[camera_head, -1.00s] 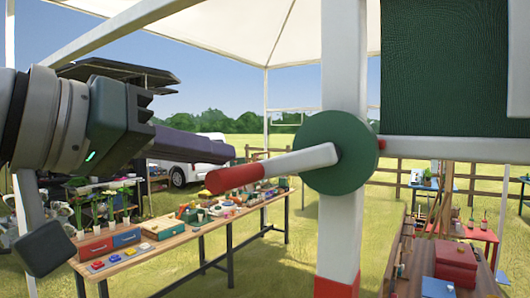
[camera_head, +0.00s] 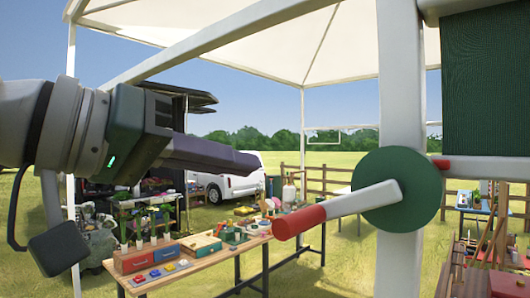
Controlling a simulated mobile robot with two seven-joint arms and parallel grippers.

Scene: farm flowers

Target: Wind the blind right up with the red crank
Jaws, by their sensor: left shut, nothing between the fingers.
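The crank has a red grip (camera_head: 299,220) on a white arm (camera_head: 362,199). The arm runs to a round green disc (camera_head: 418,190) on a white post (camera_head: 402,95). The grip points left and a little down. The dark green blind (camera_head: 487,80) hangs at the upper right, with a pale bar (camera_head: 490,168) along its lower edge. My left gripper (camera_head: 252,164) reaches in from the left, its dark fingers shut and empty. Its tip shows above and left of the red grip, with a gap between them. My right gripper is out of view.
A wooden table (camera_head: 205,256) with flower pots, boxes and small items stands below and behind the crank. A white van (camera_head: 228,175) and a wooden fence (camera_head: 320,180) are farther back. A red box (camera_head: 508,284) sits at the lower right.

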